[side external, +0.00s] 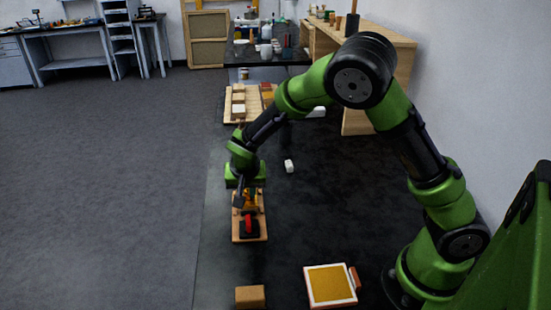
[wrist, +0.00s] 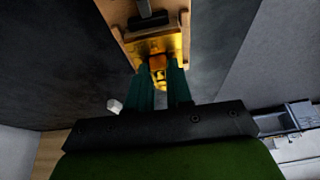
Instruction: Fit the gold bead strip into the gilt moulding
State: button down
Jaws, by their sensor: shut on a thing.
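My gripper (wrist: 160,76) points down over a wooden board (side external: 237,237). In the wrist view its two dark green fingers are shut on a small gold-orange piece, which looks like the gold bead strip (wrist: 157,62). The fingers hide part of it. The gilt moulding (wrist: 172,46) shows as a shiny gold piece on the board, right at the fingertips. I cannot tell whether the strip touches it or is seated in it. In the side view my gripper (side external: 248,203) partly covers the gold parts at the board's far end.
A black and red object (side external: 249,225) is on the board's near part. A white block (side external: 289,167) lies to the right. A tan block (side external: 250,296) and a yellow framed panel (side external: 330,284) are in front. A tray of blocks (side external: 229,115) stands behind.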

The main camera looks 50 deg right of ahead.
jog(key=shift+s+f, duration=0.2)
jog(key=shift+f, duration=0.7)
jog(key=c, duration=1)
grip_release()
jog(key=shift+c, duration=0.2)
jog(key=shift+r, duration=0.45)
jog(key=w+v, duration=0.1)
jog(key=v, duration=1)
jog(key=s+r+n+t+y, duration=0.1)
jog(key=s+r, duration=0.2)
jog(key=s, duration=0.3)
jog(key=s+d+r+n+t+y, duration=0.1)
jog(key=s+r+n+y, duration=0.1)
jog(key=s+r, duration=0.2)
jog(key=s+d+r+n+t+y, duration=0.1)
jog(key=s+r, duration=0.3)
jog(key=s, duration=0.5)
jog(key=shift+s+r+n+t+y, duration=0.2)
jog(key=shift+s+n+t+y, duration=0.2)
jog(key=shift+n+y, duration=0.2)
